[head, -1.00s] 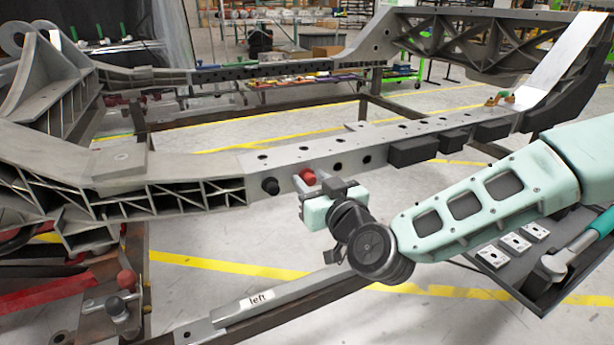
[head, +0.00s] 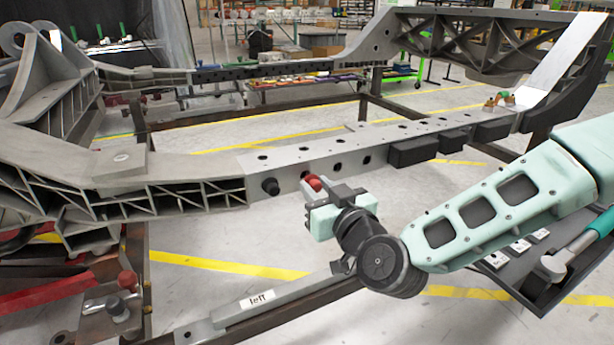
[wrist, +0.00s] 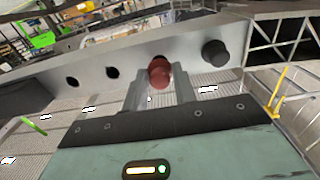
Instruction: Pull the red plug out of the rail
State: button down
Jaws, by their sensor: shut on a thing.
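The red plug (head: 315,183) is held at the tips of my gripper (head: 318,187), in front of the side face of the grey rail (head: 290,160). In the wrist view the red plug (wrist: 159,74) sits between the two grey fingers of my gripper (wrist: 160,84), which are shut on it. A dark hole edge shows just above and behind the plug on the rail (wrist: 185,62). The plug appears to stand off the rail face; whether its inner end is fully clear is hidden.
A black plug (head: 270,186) sits in the rail to the left of the red one; it also shows in the wrist view (wrist: 215,53). Empty round holes (head: 338,163) run along the rail to the right. Black blocks (head: 414,151) jut from the rail. A lower bar labelled "left" (head: 258,299) lies below.

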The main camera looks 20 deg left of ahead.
jog(key=shift+v, duration=1.35)
